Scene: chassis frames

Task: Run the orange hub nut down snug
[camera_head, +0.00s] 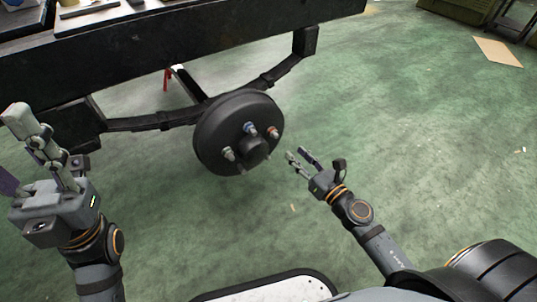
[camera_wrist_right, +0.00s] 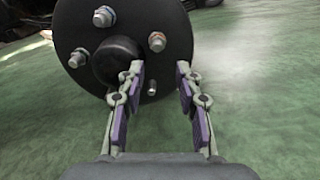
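The dark round hub (camera_head: 210,140) is on the axle end under the chassis rail. The orange hub nut (camera_head: 273,132) is on a stud at the right of its face. In the right wrist view it appears to be the upper right nut (camera_wrist_right: 157,41), its colour faint. A blue-marked nut (camera_head: 249,127) and a plainer nut (camera_head: 228,153) are on other studs. My right gripper (camera_head: 297,154) is open and empty, just right of and below the hub, apart from the nut. Its fingers (camera_wrist_right: 160,70) point at the hub face. My left gripper (camera_head: 46,140) is open and empty at the far left.
A bare stud (camera_wrist_right: 152,88) shows low on the hub face, close to my right gripper's left finger. The chassis rail (camera_head: 190,42) and leaf spring (camera_head: 150,122) lie above and left.

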